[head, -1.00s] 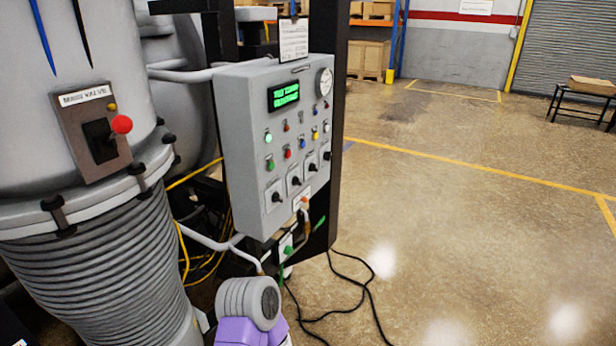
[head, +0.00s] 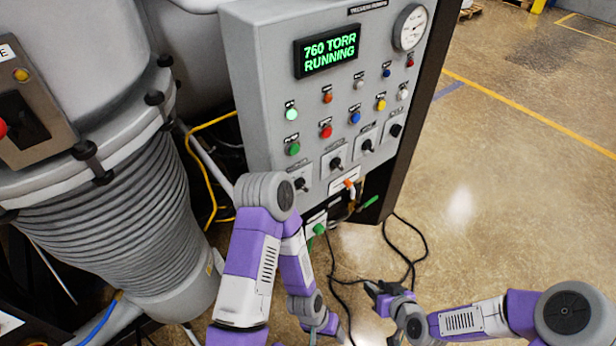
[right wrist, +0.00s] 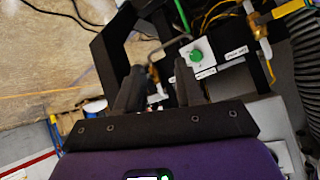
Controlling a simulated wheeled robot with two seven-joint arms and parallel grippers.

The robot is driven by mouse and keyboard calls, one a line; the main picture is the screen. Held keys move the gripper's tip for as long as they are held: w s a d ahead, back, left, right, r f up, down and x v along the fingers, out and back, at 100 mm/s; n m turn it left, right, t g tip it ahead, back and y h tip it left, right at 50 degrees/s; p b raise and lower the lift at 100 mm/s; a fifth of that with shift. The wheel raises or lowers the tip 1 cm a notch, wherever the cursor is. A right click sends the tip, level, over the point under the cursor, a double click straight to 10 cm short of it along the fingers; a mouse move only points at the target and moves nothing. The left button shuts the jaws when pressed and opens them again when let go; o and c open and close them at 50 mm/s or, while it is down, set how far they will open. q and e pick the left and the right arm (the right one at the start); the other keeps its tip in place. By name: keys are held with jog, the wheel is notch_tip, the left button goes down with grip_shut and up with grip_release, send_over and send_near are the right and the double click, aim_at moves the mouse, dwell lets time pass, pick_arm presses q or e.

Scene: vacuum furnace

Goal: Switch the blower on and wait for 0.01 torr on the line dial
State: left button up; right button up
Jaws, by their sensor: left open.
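The grey control panel (head: 262,70) fills the centre of the head view. Its green display (head: 328,50) reads "760 TORR RUNNING". The round white dial (head: 410,27) sits at its top right; its reading is too small to tell. Black rotary switches (head: 336,163) line the panel's lower row; their labels are unreadable, so I cannot tell which is the blower's. My left gripper (head: 326,326) hangs low below the panel, open, its fingers barely visible. My right gripper (head: 376,292) is right of it, away from the panel; in the right wrist view (right wrist: 158,88) its fingers stand apart, empty.
Lamps and coloured buttons (head: 326,131) cover the panel's middle; one pale green lamp (head: 291,114) glows. A ribbed bellows column (head: 110,225) stands left. Black cables (head: 405,265) lie on the floor. A green knob (right wrist: 196,57) shows in the right wrist view. Floor at right is clear.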

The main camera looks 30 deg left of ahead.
jog(key=w+a+r+n+t+y+p, duration=0.1)
jog(key=a+r+n+y, duration=0.3)
jog(key=r, duration=0.4)
jog(key=a+r+n+t+y+p, duration=0.1)
jog(key=a+r+n, duration=0.2)
jog(key=a+r, duration=0.4)
jog(key=n+g+y, duration=0.1)
jog(key=n+y, duration=0.3)
jog(key=n, duration=0.1)
send_near(304, 189)
jog(key=p+x, duration=0.1)
jog(key=x, duration=0.5)
jog(key=shift+w+a+r, duration=0.1)
jog(key=shift+w+a, duration=0.05)
jog(key=shift+a, duration=0.25)
pick_arm(q)
jog(key=shift+r, duration=2.05)
pick_arm(e)
jog(key=shift+x, duration=0.8)
jog(key=shift+c, duration=0.4)
grip_shut()
